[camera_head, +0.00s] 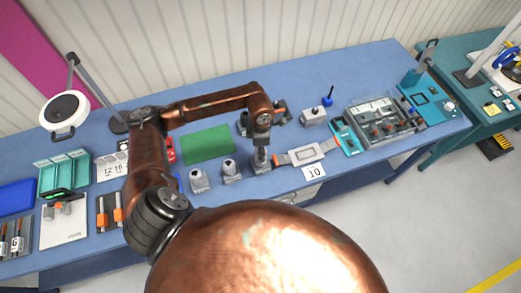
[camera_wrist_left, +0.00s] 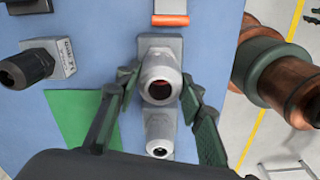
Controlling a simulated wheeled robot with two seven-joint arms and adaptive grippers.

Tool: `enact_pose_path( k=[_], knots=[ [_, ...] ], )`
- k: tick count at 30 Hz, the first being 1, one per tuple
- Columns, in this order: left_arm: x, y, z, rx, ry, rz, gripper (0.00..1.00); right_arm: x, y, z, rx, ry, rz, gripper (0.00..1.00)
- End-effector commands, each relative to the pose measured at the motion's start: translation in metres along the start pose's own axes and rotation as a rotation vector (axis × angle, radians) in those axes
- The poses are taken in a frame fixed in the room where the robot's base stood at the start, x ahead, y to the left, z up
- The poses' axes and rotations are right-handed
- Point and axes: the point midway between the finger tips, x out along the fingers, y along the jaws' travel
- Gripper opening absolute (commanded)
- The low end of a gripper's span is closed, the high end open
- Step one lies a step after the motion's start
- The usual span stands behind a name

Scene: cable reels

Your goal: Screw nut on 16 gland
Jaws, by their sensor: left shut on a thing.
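My left gripper (camera_head: 261,162) reaches down over the middle of the blue table in the head view. In the left wrist view its two dark fingers (camera_wrist_left: 162,92) stand either side of a pale grey nut (camera_wrist_left: 160,70) with a round dark opening, and are shut on it. The nut sits over a grey gland block (camera_wrist_left: 158,45); whether it is threaded on cannot be told. Two more grey glands, one left (camera_head: 198,180) and one nearer (camera_head: 231,170), stand left of the gripper in the head view. My right gripper is not in view.
A green mat (camera_head: 208,145) lies behind the glands. A grey box (camera_head: 305,153) with orange ends and a "10" card (camera_head: 314,172) are right of the gripper. A black gland (camera_wrist_left: 28,68) on a grey block shows in the wrist view. Teal trays (camera_head: 62,172) stand at left.

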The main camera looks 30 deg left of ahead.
Motion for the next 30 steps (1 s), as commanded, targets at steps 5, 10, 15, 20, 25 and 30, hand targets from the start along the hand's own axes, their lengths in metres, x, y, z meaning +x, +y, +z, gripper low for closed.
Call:
enact_pose_path(
  k=[5,10,15,20,25,30],
  knots=[
    [0.0,0.0,0.0,0.0,0.0,0.001,0.17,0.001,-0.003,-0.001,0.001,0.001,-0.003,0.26],
    [0.0,0.0,0.0,0.0,0.0,0.001,0.17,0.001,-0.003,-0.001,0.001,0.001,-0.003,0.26],
    [0.002,0.0,0.0,0.0,0.0,0.001,0.17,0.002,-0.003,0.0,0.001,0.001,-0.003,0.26],
    [0.008,0.0,0.0,0.0,0.0,0.001,0.17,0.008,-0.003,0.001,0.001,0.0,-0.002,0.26],
    [0.016,0.0,0.0,0.0,-0.001,0.001,0.17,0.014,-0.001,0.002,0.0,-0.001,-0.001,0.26],
    [0.023,0.0,0.0,0.0,-0.001,0.001,0.17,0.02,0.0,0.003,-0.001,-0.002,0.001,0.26]
  ],
)
